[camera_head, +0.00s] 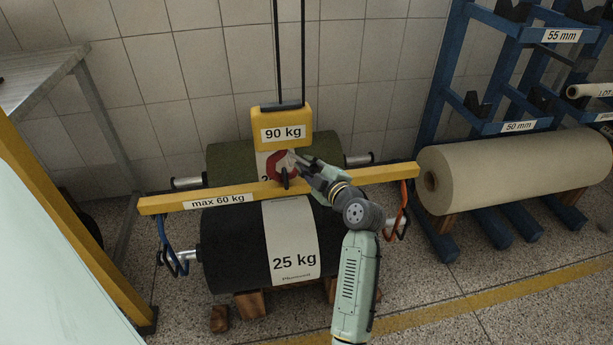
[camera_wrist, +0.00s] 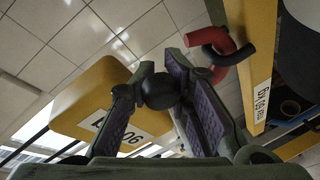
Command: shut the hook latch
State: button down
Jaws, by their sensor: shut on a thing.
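A yellow hoist block (camera_head: 282,130) marked 90 kg hangs on two dark lines. A red hook (camera_head: 279,166) shows below it, partly covered by my gripper (camera_head: 298,163). A black loop (camera_head: 285,179) stands on the yellow lifting beam (camera_head: 345,179) just under the hook. In the wrist view my gripper (camera_wrist: 160,97) has its fingers around a dark round piece (camera_wrist: 160,91) beside the hoist block (camera_wrist: 95,92). Red and dark curved parts (camera_wrist: 217,60) cross beyond the right finger, next to the beam (camera_wrist: 252,55). I cannot make out the latch or its position.
A dark roll (camera_head: 235,235) labelled 25 kg lies under the beam, with a green roll (camera_head: 228,160) behind it. Blue straps (camera_head: 168,250) and a red strap (camera_head: 401,212) hang from the beam ends. A blue rack (camera_head: 440,120) and a beige roll (camera_head: 520,175) stand right.

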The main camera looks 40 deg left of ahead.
jog(key=shift+w+d+r+n+h+b, duration=0.15)
jog(key=shift+r+n+h+b, duration=0.15)
jog(key=shift+n+b, duration=0.3)
jog(key=shift+d+r+n+h+b, duration=0.15)
jog(key=shift+n+h+b, duration=0.15)
jog(key=shift+n+b, duration=0.25)
jog(key=c, duration=1.7)
grip_release()
jog(key=shift+r, duration=0.1)
